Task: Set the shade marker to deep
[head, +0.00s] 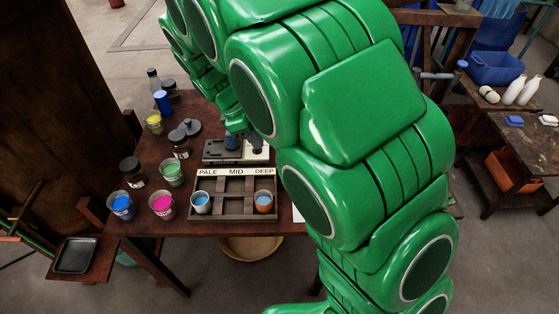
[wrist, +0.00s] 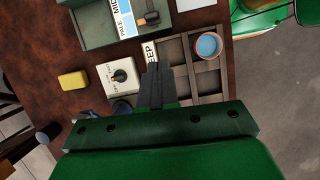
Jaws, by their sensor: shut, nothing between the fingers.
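A grey-green box (wrist: 95,32) at the top of the wrist view carries a pale strip reading PALE and MID. The rest of the strip is cut off there, so no DEEP shows on it. A dark marker with a brownish block (wrist: 150,18) points at the strip, beside PALE and near the edge of MID. My gripper (wrist: 155,68) is shut and empty.
The wooden tray (head: 232,212), labelled PALE, MID, DEEP, holds a white cup (head: 201,203) and an orange cup (head: 264,201). The cream knob box (wrist: 119,76) is close to my fingers, with a yellow block (wrist: 73,80) beyond. Paint pots and jars crowd the table's left.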

